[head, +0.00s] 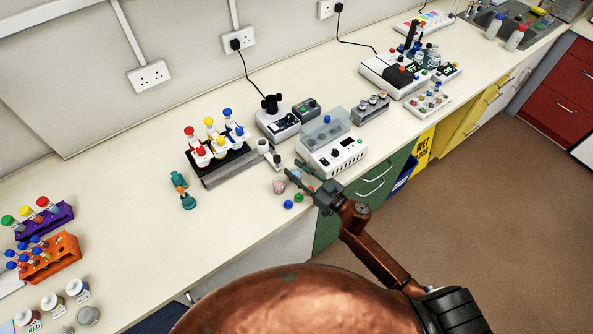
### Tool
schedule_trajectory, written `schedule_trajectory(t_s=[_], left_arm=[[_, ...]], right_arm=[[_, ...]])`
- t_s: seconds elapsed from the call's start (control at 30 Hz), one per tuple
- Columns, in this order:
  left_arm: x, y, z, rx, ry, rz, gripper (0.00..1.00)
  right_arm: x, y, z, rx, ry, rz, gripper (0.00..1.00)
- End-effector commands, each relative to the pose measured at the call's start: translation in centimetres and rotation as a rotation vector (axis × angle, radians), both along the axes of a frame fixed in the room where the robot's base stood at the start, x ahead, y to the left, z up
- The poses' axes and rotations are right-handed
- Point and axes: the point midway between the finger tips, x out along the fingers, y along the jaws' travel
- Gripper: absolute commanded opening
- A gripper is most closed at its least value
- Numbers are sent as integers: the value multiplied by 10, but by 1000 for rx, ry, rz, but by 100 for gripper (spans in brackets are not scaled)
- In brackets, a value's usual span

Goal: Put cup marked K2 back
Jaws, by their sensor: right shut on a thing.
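My right gripper (297,175) reaches in from the lower right over the front part of the bench, just in front of the white boxed device. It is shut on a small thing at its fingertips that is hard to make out. A small pale pinkish, cup-like thing (279,187) shows right at the fingertips. I cannot tell from this view whether it touches the bench. No K2 mark is readable. A grey block (369,109) with several small round cups stands behind the white device. My left gripper is out of view.
A blue cap (288,204) and a green cap (298,198) lie close by the gripper. The white device (334,157) with a clear lid and a dark tube rack (212,178) flank it. Teal items (187,201) lie left.

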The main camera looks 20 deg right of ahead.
Motion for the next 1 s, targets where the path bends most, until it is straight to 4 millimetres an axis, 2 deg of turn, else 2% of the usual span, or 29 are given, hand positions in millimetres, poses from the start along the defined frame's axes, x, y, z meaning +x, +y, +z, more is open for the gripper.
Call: schedule_trajectory(t_s=[0.33, 0.37, 0.47, 0.8, 1.0], left_arm=[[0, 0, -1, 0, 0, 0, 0], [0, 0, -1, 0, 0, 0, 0], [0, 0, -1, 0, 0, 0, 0], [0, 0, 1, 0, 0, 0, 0], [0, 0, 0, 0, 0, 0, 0]], right_arm=[[0, 0, -3, -1, -2, 1, 12], [0, 0, -3, -1, -2, 1, 30], [0, 0, -2, -1, -2, 1, 36], [0, -1, 3, -1, -2, 1, 36], [-28, -18, 0, -1, 2, -1, 36]])
